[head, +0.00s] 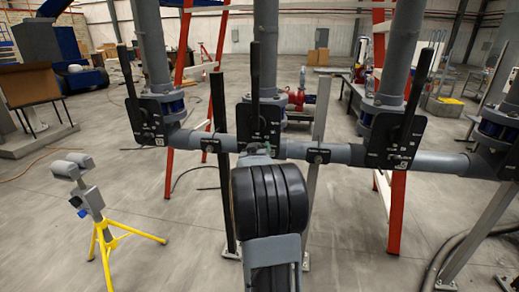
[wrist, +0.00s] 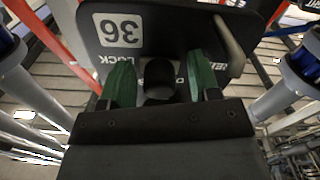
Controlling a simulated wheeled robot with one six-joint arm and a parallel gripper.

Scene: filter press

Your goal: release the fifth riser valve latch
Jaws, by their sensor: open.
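A black valve plate marked 36 (wrist: 160,30) fills the top of the wrist view, its lettering upside down, with "LOCK" partly readable. A round black latch knob (wrist: 159,77) stands out from it. My gripper (wrist: 161,72) has its two green fingers open, one on each side of the knob; I cannot tell whether they touch it. In the head view my arm reaches the middle valve plate (head: 259,124), and its wrist hides the fingertips. That valve's black lever (head: 255,72) stands upright. I cannot tell from the pictures whether this is the fifth valve.
Similar valve plates stand to the left (head: 147,122) and right (head: 393,141), with tilted levers, along a grey horizontal pipe (head: 437,163). A black post (head: 219,130) and a grey post (head: 314,150) flank my arm. A yellow tripod (head: 102,238) stands at left on open floor.

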